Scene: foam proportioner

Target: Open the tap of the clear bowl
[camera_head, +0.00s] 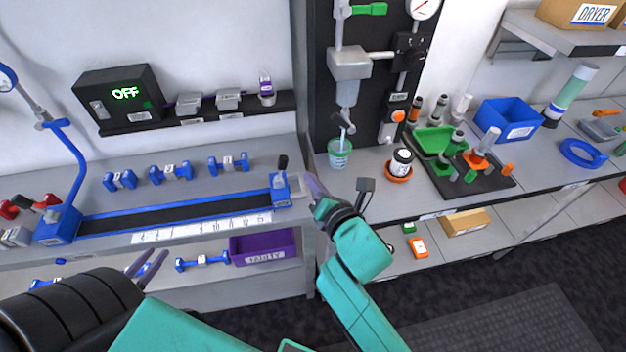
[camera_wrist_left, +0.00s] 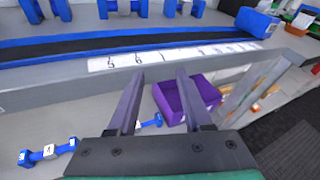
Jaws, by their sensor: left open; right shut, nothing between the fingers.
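A grey filter-like unit (camera_head: 349,64) is mounted on the dark panel. A small translucent bowl (camera_head: 347,93) hangs below it, and a narrow outlet continues down from the bowl. A green cup (camera_head: 340,154) stands under the outlet. My right gripper (camera_head: 314,186) is shut and empty, below and left of the cup, near the bench's front edge. My left gripper (camera_head: 147,265) is open and empty at lower left, in front of the lower shelf; its two fingers also show in the left wrist view (camera_wrist_left: 158,90).
A blue track (camera_head: 180,212) with a numbered strip runs along the left bench. A purple bin (camera_head: 264,247) sits on the shelf below. A white jar (camera_head: 401,162) on an orange base stands right of the cup. A green tray (camera_head: 434,146) is further right.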

